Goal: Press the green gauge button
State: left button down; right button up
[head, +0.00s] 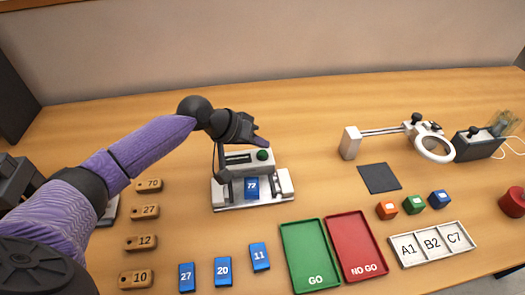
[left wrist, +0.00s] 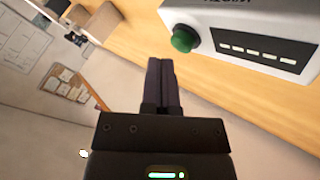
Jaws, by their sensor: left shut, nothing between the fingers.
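The gauge (head: 225,194) is a pale grey device on the table, with a blue block marked 72 (head: 251,188) in it. Its green button (head: 263,155) is on the upper right of its face. In the left wrist view the green button (left wrist: 185,39) sticks out of the pale housing (left wrist: 262,40), just right of the fingertips. My left gripper (head: 261,141) is shut and empty. It appears just above the button in the head view; a gap shows between them in the wrist view. My right gripper is not in view.
Blue numbered blocks (head: 223,271) and wooden tags (head: 143,211) lie at the front left. Green GO (head: 318,279) and red NO GO (head: 365,274) trays lie in front. A ring magnifier (head: 434,155) stands to the right. Table behind the gauge is clear.

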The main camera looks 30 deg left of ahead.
pick_arm(q)
jog(key=shift+f, duration=0.45)
